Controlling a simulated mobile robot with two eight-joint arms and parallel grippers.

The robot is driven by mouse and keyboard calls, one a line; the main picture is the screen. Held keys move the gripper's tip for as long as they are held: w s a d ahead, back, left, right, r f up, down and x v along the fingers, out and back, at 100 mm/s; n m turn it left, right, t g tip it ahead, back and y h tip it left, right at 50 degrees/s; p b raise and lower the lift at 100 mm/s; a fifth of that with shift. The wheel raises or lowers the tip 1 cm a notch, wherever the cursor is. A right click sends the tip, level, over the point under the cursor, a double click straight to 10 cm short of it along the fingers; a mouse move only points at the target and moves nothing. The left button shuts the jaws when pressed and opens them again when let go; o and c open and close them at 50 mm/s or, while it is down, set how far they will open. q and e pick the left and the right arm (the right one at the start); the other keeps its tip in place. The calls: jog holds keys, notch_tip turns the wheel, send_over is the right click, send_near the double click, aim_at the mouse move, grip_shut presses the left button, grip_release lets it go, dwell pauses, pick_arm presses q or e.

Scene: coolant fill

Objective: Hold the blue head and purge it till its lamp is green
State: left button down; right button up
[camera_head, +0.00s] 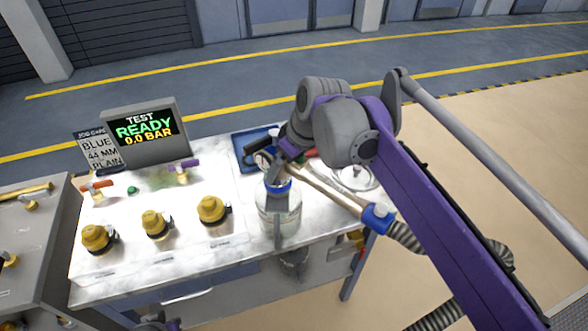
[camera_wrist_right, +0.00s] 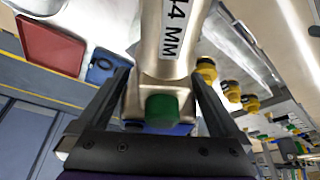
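The job card (camera_head: 98,150) reads BLUE, 44 MM, PLAIN. The blue head is a pale metal body with a blue band (camera_head: 377,218) where its hose joins; in the right wrist view its body (camera_wrist_right: 172,45) is marked 44 MM. A green lamp or cap (camera_wrist_right: 166,108) faces that camera; I cannot tell if it is lit. My right gripper (camera_head: 277,160) has its fingers close on both sides of the head, gripping it. The head's front end is above a clear jar (camera_head: 279,215) with a blue collar; whether they touch is hidden. My left gripper is not clearly visible.
The test display (camera_head: 146,130) reads READY, 0.0 BAR. Several yellow-capped fittings (camera_head: 213,210) stand on the bench's left. A blue tray (camera_head: 248,150) and a round metal lid (camera_head: 356,177) are behind the jar. A ribbed hose (camera_head: 408,237) hangs off the right side.

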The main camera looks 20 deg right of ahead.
aim_at(302, 157)
jog(key=shift+r, duration=0.1)
jog(key=v, duration=1.2)
jog(key=shift+w, duration=0.1)
